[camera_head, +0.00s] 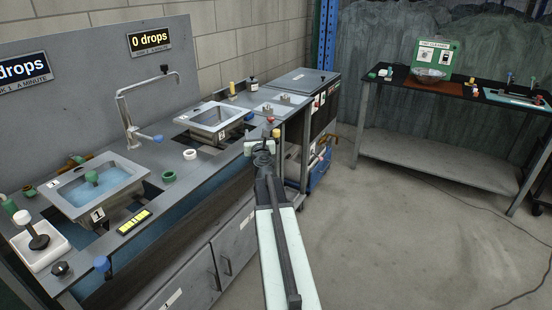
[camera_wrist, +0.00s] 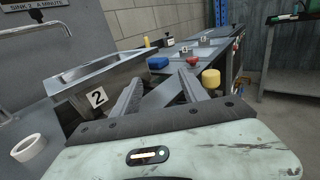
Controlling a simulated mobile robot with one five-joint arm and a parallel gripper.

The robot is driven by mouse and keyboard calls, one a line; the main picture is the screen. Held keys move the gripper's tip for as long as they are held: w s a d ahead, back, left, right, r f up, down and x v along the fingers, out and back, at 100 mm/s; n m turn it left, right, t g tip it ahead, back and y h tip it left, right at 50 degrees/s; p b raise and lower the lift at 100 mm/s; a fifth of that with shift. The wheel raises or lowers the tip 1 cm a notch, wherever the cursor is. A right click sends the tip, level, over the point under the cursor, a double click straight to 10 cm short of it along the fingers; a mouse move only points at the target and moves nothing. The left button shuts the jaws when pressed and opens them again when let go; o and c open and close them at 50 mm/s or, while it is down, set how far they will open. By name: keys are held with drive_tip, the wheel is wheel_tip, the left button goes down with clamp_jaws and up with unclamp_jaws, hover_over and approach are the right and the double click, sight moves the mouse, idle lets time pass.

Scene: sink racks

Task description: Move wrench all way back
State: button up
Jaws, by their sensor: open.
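My gripper (camera_head: 263,142) is above the front edge of the counter, just right of sink 2 (camera_head: 216,118). In the wrist view, its two dark fingers (camera_wrist: 162,82) stand apart with nothing held between them. I cannot pick out a wrench for certain in either view. Small tools lie on and around a blue mat (camera_head: 512,98) on the far right table, too small to identify, and my gripper is far from them.
The counter (camera_head: 178,195) holds sink 1 (camera_head: 92,188), a white ring (camera_head: 190,154) and a green ring (camera_head: 168,177). Near my gripper are a yellow knob (camera_wrist: 210,78), a red knob (camera_wrist: 192,61) and a blue block (camera_wrist: 158,62). Open floor (camera_head: 410,225) lies to the right.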

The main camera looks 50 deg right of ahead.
drive_tip(key=m+g+h+b, duration=0.1)
drive_tip(key=b, duration=0.1)
approach(276, 135)
drive_tip(key=x, duration=0.4)
drive_tip(key=shift+d, duration=0.1)
drive_tip(key=x, duration=0.7)
drive_tip(key=shift+w+d+r, duration=0.1)
drive_tip(key=shift+w+d, duration=0.05)
drive_tip(key=shift+d, duration=0.05)
drive_tip(key=shift+c, duration=0.3)
drive_tip(key=c, duration=1)
clamp_jaws()
drive_tip(key=shift+a, duration=0.1)
